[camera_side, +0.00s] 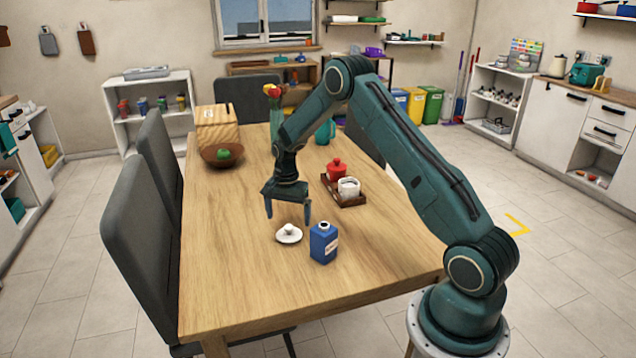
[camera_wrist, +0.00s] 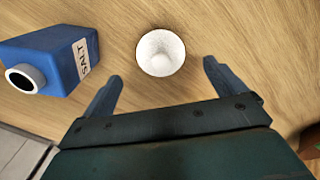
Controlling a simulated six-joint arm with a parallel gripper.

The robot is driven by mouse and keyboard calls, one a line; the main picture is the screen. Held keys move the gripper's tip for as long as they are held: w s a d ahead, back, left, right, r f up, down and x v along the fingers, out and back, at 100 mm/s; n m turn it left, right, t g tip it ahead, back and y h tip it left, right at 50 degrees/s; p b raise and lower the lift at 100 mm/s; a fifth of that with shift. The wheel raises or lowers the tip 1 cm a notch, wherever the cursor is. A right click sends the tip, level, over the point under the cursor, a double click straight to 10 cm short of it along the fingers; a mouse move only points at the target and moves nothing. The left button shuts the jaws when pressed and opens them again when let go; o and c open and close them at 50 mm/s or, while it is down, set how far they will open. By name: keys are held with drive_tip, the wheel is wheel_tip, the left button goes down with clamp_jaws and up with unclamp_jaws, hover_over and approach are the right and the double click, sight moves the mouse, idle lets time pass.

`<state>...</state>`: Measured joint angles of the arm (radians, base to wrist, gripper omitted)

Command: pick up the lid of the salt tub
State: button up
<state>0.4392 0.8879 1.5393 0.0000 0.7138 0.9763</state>
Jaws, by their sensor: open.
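A small white round lid with a knob on top (camera_side: 289,234) lies flat on the wooden table; it also shows in the wrist view (camera_wrist: 161,52). A blue tub (camera_side: 324,243) stands upright just right of the lid, its top open. In the wrist view the tub (camera_wrist: 50,62) carries a SALT label and shows a dark mouth in a white neck. My gripper (camera_side: 288,218) points down above the table, close to the lid. In the wrist view my gripper's fingers (camera_wrist: 163,70) are apart, with the lid just beyond the gap between their tips. Nothing is held.
A dark tray (camera_side: 352,201) with a red lidded pot (camera_side: 336,170) and a white jar (camera_side: 348,188) stands behind the tub. A brown bowl (camera_side: 214,158) and a wooden box (camera_side: 217,127) are at the back left. The table's left and front are clear.

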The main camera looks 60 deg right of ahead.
sight(289, 226)
drive_tip(key=shift+f, duration=2.6)
drive_tip(key=c, duration=1.1)
